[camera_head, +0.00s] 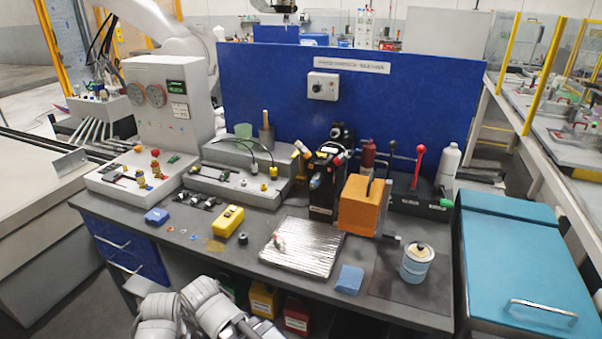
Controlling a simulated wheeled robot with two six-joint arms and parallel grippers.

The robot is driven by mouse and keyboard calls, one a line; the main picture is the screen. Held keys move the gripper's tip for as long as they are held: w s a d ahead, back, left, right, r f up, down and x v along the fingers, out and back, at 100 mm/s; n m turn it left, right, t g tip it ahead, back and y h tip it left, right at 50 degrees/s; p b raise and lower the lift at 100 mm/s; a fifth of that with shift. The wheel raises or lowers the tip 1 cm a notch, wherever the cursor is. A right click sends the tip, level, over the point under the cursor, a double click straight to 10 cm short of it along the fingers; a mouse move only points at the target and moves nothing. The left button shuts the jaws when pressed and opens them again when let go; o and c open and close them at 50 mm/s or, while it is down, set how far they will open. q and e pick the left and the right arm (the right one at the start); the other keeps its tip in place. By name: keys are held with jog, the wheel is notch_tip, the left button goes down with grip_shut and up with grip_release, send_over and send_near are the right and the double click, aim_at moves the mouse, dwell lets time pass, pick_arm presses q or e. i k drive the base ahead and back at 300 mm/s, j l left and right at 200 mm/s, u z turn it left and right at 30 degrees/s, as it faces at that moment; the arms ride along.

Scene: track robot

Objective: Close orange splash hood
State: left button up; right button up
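The orange splash hood (362,206) is a boxy orange cover on the right half of the dark workbench. It stands beside a black machine block with hoses and fittings (325,180). A dark bar shows at its upper right edge, and a small grey part sticks out at its lower right. I cannot tell from this angle how far open the hood is. White and grey links of my own arm show at the bottom edge, well short of the hood. No gripper fingers can be made out in the picture.
A ribbed metal plate (300,250) lies in front of the hood. A red-knobbed lever (418,165) and a white bottle (448,168) stand behind. A teal cabinet (520,260) is at right.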

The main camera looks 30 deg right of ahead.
aim_at(359, 213)
jog(key=z, duration=1.4)
